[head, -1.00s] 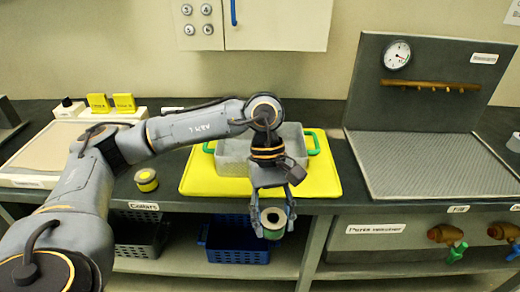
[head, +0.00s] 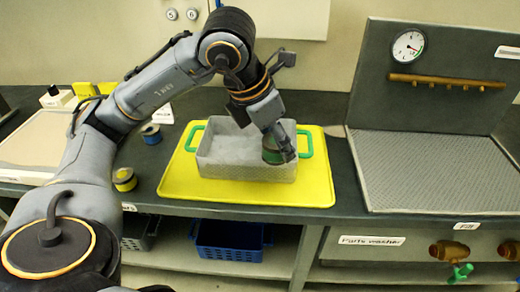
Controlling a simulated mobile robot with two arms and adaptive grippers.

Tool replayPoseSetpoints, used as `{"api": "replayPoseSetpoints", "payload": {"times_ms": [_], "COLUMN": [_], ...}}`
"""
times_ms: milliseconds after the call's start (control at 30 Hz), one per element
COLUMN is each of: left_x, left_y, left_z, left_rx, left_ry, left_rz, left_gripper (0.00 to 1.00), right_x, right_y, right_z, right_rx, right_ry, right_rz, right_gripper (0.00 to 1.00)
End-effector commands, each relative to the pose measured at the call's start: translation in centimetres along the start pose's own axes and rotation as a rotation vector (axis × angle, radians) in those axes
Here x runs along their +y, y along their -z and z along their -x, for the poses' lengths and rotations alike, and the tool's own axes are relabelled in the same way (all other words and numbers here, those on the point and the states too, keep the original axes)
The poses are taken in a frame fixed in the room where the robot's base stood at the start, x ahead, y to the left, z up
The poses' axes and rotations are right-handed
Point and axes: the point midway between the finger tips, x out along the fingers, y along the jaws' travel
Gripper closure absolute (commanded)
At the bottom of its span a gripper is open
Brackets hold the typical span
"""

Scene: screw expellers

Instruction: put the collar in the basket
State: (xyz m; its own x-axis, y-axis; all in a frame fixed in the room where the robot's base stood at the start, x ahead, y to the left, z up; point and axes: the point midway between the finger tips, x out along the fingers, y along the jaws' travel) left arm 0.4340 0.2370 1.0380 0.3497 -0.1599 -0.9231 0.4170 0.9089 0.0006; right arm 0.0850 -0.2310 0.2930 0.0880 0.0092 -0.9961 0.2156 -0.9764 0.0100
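The collar (head: 271,150), a small ring-shaped part with a green band, is between the fingers of my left gripper (head: 279,149). The gripper reaches down from above into the right part of the basket (head: 228,170). The basket is a grey mesh box with green handles on a yellow mat (head: 318,190). The collar is within the basket's walls. The near wall and the fingers partly hide it, so I cannot tell whether it touches the bottom. My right gripper is not in view.
A blue-banded collar (head: 151,133) and a yellow-banded collar (head: 124,179) stand on the dark counter left of the mat. A parts washer with a gauge (head: 409,46) is at the right. A blue crate (head: 229,240) sits on the shelf below.

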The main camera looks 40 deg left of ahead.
Motion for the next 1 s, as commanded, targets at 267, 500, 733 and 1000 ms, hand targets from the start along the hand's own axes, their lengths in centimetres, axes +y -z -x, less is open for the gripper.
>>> {"api": "replayPoseSetpoints", "payload": {"times_ms": [267,500,733,1000], "left_x": [5.9,9.7,11.0,11.6], "left_y": [-1.5,-1.7,-1.7,-0.7], "left_z": [-3.8,-8.2,-10.1,-13.3], "left_rx": [0.006,0.006,0.002,0.004], "left_ry": [0.0,0.0,0.0,0.0], "left_rz": [0.008,0.002,-0.001,-0.002], "left_gripper": [0.91,0.91,0.91,0.91], "right_x": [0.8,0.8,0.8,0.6], "right_y": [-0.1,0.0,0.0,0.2], "right_z": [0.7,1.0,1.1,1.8], "right_rx": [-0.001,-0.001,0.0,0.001], "right_ry": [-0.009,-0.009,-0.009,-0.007], "right_rz": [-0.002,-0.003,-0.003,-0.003], "right_gripper": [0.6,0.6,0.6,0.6]}}
